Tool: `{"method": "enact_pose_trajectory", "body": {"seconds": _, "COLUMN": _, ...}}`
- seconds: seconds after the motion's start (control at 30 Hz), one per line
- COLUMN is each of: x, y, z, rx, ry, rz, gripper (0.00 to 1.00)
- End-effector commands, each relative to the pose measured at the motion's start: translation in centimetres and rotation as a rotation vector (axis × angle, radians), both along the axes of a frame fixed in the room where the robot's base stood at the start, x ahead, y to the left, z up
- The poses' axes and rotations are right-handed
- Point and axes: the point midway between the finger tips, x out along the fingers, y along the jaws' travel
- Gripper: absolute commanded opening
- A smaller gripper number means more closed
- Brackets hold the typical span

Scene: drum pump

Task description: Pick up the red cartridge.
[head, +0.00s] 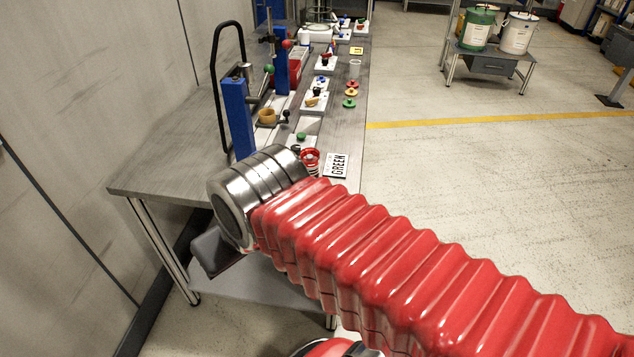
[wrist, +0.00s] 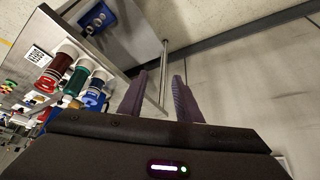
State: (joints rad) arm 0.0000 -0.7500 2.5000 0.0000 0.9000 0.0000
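The red cartridge (wrist: 54,72) shows in the wrist view at the left, on the grey bench beside a green cartridge (wrist: 75,79) and a blue one (wrist: 97,86). A red ring-topped piece (head: 310,157) shows in the head view just beyond my wrist; I cannot tell if it is the same cartridge. My gripper (wrist: 158,92) is open in the wrist view, its two fingers apart with nothing between them. It is off to the right of the cartridges, over the bench's edge and leg. In the head view my red-sleeved arm hides the gripper's fingers.
Blue posts (head: 238,118) and a black hoop stand at the bench's left side. Several small coloured parts sit farther back. A side table (head: 493,66) holds drums. The floor at right is clear.

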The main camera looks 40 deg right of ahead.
Motion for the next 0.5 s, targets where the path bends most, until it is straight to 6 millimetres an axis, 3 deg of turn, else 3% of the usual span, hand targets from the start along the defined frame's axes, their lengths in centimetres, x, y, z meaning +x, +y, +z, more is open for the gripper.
{"method": "enact_pose_trajectory", "body": {"seconds": 0.2, "x": 0.0, "y": 0.0, "z": -0.01, "rx": 0.0, "ry": 0.0, "rz": 0.0, "gripper": 0.31}}
{"method": "enact_pose_trajectory", "body": {"seconds": 0.5, "x": 0.25, "y": -0.55, "z": -0.68, "rx": 0.069, "ry": 0.044, "rz": -0.095, "gripper": 0.52}}
